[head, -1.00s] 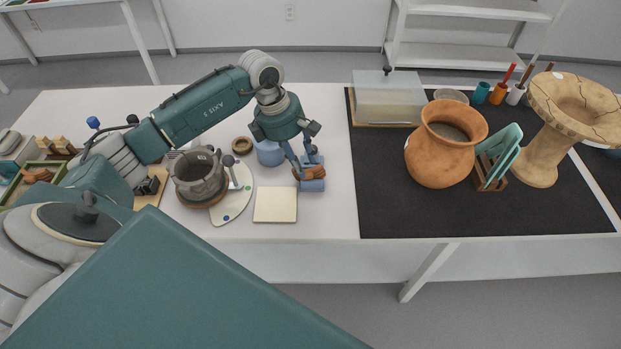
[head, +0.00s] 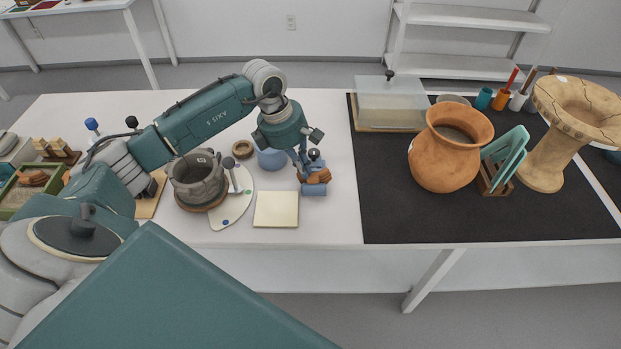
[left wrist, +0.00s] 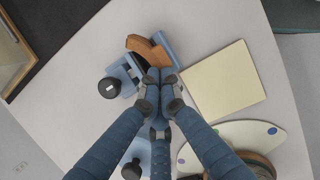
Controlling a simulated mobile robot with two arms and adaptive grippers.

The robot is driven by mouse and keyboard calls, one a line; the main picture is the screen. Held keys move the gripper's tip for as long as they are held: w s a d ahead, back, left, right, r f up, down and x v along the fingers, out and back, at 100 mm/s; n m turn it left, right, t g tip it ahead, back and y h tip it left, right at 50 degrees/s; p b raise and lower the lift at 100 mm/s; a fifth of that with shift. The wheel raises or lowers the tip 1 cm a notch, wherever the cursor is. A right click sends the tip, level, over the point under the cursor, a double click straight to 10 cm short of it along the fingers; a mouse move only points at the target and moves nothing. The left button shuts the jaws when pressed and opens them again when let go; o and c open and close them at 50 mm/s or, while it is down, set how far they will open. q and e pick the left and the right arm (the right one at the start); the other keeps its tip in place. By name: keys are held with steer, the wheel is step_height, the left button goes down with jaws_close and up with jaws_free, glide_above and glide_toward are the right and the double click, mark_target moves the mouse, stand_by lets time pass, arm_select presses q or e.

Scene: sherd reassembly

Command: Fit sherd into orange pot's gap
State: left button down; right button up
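The orange pot (head: 449,150) stands upright on the black mat (head: 395,205); no gap shows on the side facing me. An orange-brown sherd (head: 319,176) is at a small blue stand (head: 313,191) on the white table. It also shows in the left wrist view (left wrist: 146,49) as a bent piece. My left gripper (head: 301,172) reaches down from above. In the left wrist view its fingertips (left wrist: 160,76) are close together at the sherd's near end and appear shut on it. Whether the sherd still touches the stand is unclear. My right gripper is out of view.
A cream square pad (head: 276,209), a palette (head: 233,212) and a grey pot (head: 197,178) lie left of the stand. A teal rack (head: 505,157) and a tan pedestal vessel (head: 548,165) crowd the orange pot's right. The mat's left front is clear.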

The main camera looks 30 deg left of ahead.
arm_select(q)
steer(key=shift+s+d+f, duration=0.5)
steer(key=shift+d+f, duration=0.15)
steer(key=shift+d, duration=0.1)
steer(key=shift+w+d+r+g+p, duration=0.15)
steer(key=shift+w+r+p, duration=0.1)
steer(key=shift+r+p, duration=0.25)
steer(key=shift+w+d+r+g+p, duration=0.1)
steer(key=shift+w+r+g+p, duration=0.1)
steer(key=shift+r+p, duration=0.3)
steer(key=shift+w+p+v, duration=0.15)
steer(key=shift+p+v, duration=0.4)
steer(key=shift+v, duration=0.7)
steer(key=shift+w+p+v, duration=0.15)
steer(key=shift+p+v, duration=0.4)
steer(key=shift+v, duration=0.7)
steer(key=shift+d+r, duration=0.1)
